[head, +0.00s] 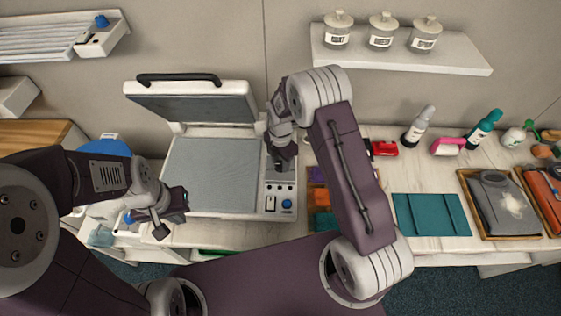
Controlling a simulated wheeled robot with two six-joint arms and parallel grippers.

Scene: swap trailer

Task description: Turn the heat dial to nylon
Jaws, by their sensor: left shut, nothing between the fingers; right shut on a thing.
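The heat press (210,175) stands open on the counter, its lid (195,105) raised. Its light control panel (272,214) runs along the right side of the plate, with a blue button (287,203) and a dark switch (271,202) near the front. My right gripper (281,163) points down at the back part of this panel. It is shut on a dark knob there, the heat dial, which it mostly hides. The dial's marks and pointer are too small or covered to read. My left gripper (172,220) is shut and empty, in front of the press's left front corner.
Coloured swatches (317,196) lie right of the panel, partly behind my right arm. Further right are a red object (385,148), several bottles (418,127), a folded teal cloth (431,217) and a tray with a grey garment (500,205). A shelf (400,55) with jars hangs above.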

